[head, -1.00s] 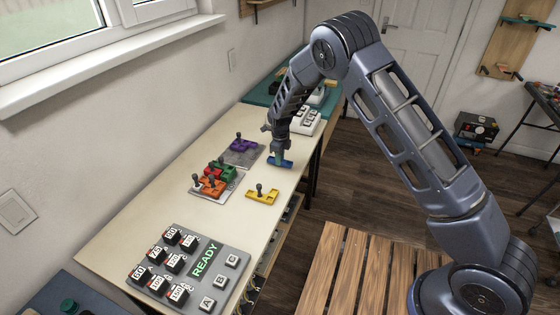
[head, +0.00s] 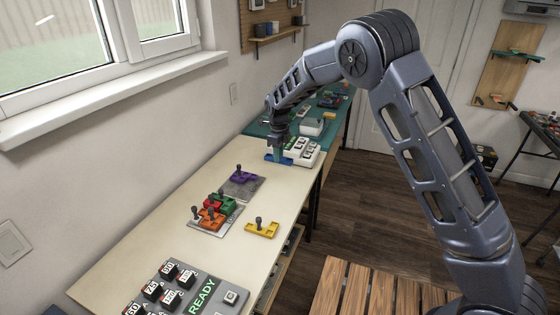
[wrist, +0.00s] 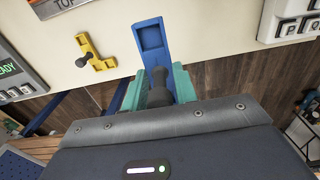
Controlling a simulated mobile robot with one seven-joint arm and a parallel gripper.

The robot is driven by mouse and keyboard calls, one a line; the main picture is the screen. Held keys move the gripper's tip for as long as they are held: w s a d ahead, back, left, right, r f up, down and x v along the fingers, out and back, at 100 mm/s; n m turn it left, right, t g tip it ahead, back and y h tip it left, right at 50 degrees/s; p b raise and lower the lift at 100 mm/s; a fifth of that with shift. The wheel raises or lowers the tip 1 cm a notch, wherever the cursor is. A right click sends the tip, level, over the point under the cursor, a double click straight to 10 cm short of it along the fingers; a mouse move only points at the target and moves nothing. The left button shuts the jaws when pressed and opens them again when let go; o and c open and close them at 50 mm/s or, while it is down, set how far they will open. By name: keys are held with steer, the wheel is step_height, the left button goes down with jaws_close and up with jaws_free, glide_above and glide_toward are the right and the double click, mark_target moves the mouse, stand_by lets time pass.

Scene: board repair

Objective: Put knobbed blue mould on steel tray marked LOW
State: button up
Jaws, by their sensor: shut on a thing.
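The blue mould (head: 279,158) hangs by its dark knob from my gripper (head: 278,147), at the far end of the cream bench. In the wrist view the teal fingers (wrist: 160,88) are shut on the knob, and the blue mould (wrist: 150,42) extends beyond them. A grey tray (head: 252,196) holds a purple mould. A nearer tray (head: 207,231) holds orange and green moulds. In the wrist view a tray edge at upper left reads TOP (wrist: 62,4). I cannot read the word LOW on any tray.
A white keyed unit (head: 306,152) stands just right of the blue mould. A yellow knobbed mould (head: 262,229) lies near the bench's right edge. A grey READY panel (head: 232,283) with black blocks is at the near end. Bare bench lies between.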

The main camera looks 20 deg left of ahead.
steer(key=s+a+f, duration=0.2)
steer(key=a+f, duration=0.2)
steer(key=a, duration=0.7)
glide_toward(233, 192)
steer(key=shift+f, duration=2.55)
steer(key=shift+f, duration=0.45)
steer(key=o, duration=1.1)
steer(key=shift+c, duration=0.2)
step_height(233, 192, up, 11)
steer(key=shift+f, duration=0.15)
